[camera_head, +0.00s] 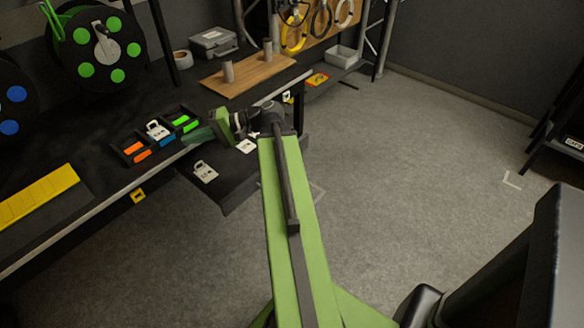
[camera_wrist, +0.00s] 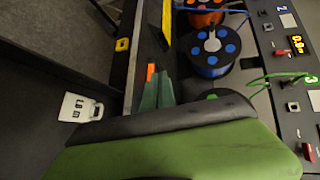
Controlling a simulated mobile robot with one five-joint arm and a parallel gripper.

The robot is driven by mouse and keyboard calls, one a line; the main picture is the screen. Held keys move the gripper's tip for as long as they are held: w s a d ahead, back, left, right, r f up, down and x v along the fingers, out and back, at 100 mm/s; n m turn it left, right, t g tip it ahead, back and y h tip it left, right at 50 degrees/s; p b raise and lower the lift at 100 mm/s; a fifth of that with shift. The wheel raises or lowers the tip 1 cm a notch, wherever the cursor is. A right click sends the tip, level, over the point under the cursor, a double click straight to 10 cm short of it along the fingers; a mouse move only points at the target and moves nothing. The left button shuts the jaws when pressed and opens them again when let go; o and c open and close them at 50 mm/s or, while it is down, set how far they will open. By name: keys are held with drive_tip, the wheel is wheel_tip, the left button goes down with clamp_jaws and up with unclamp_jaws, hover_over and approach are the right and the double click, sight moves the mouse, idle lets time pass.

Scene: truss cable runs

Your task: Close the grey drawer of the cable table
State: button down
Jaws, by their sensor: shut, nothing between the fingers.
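The grey drawer (camera_head: 228,184) stands pulled out from under the front edge of the cable table (camera_head: 90,207). White tags (camera_head: 205,171) lie in it. In the wrist view the dark drawer (camera_wrist: 38,80) fills the left side, with one white tag (camera_wrist: 80,108). My gripper (camera_head: 188,137) is shut and empty, its dark green fingers pointing left over the table's front edge beside the sorting tray. The fingers (camera_wrist: 157,92) also show in the wrist view. My arm hides the drawer's right part in the head view, and I cannot tell whether my arm touches it.
A black tray (camera_head: 137,160) with orange, green and blue pieces sits near the table edge. A yellow strip (camera_head: 38,198) lies left, and cable reels (camera_head: 100,50) stand behind. A wooden board (camera_head: 248,74) lies at the back.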

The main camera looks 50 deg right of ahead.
drive_tip(key=s+d+f+m+t+h+b, duration=0.1)
drive_tip(key=s+d+f+t+h+b, duration=0.1)
drive_tip(key=d, duration=0.5)
drive_tip(key=s+d+f+m+t+h+b, duration=0.1)
drive_tip(key=s+d+f+m+t+b, duration=0.1)
drive_tip(key=s+d+f+b, duration=0.3)
drive_tip(key=s+d+f+m+t+h+b, duration=0.2)
drive_tip(key=s+d+f+b, duration=0.2)
drive_tip(key=s+d, duration=0.5)
drive_tip(key=shift+d+h+b, duration=0.3)
drive_tip(key=shift+d+b, duration=0.35)
drive_tip(key=s+d+f+m+t+h+b, duration=0.1)
drive_tip(key=s+d+f+m+h+b, duration=0.35)
drive_tip(key=s, duration=0.65)
drive_tip(key=h+b, duration=0.2)
drive_tip(key=b, duration=0.1)
approach(307, 143)
drive_tip(key=shift+y, duration=0.25)
drive_tip(key=w, duration=0.4)
drive_tip(key=w+d, duration=0.1)
drive_tip(key=w, duration=0.1)
drive_tip(key=shift+w, duration=0.35)
